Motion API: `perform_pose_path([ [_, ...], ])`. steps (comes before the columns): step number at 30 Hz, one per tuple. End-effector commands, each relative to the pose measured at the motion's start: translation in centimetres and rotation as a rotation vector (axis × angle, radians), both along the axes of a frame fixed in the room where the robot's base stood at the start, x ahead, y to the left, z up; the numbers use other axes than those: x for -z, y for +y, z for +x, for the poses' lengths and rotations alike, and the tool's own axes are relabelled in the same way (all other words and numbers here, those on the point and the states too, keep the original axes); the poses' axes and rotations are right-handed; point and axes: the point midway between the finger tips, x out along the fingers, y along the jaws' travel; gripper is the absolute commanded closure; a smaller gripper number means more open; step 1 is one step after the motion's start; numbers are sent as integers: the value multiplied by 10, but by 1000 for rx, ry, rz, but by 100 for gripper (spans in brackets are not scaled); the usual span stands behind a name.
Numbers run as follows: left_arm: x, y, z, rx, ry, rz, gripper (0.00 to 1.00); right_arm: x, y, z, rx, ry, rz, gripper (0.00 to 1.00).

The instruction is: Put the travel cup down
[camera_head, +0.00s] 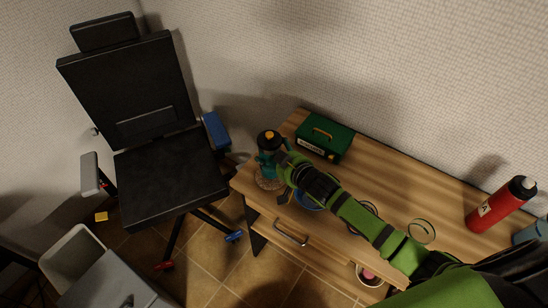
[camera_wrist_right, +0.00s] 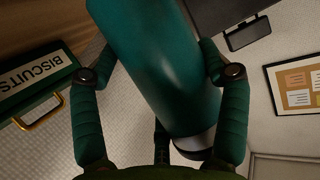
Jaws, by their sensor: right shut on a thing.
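The travel cup (camera_head: 269,142) is teal with a dark lid and an orange spot on top. It stands roughly upright at the left end of the wooden desk (camera_head: 385,185), above or on a round brown mat (camera_head: 266,183). I cannot tell whether its base touches. My right gripper (camera_head: 271,158) is shut around the cup's side. In the right wrist view the teal cup body (camera_wrist_right: 160,65) fills the space between the two green fingers. My left gripper is not in view.
A green biscuit box (camera_head: 325,138) stands behind the cup. A blue dish (camera_head: 308,202), partly under my arm, lies close by. An office chair (camera_head: 165,165) is left of the desk. A drawer handle (camera_head: 290,233) faces front.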

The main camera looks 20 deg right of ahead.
Motion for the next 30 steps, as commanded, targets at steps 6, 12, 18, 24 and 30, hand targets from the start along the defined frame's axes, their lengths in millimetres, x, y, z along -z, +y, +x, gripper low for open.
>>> perform_pose_path([
  [6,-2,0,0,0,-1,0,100,20,0,0,-1,-3,3,73],
  [12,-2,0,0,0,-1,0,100,21,0,0,0,-4,3,73],
  [18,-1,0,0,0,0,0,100,25,0,-1,0,1,1,1],
  [24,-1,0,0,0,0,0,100,25,0,-1,-1,1,1,1],
  [30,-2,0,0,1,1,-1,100,23,0,-1,-1,0,1,1],
])
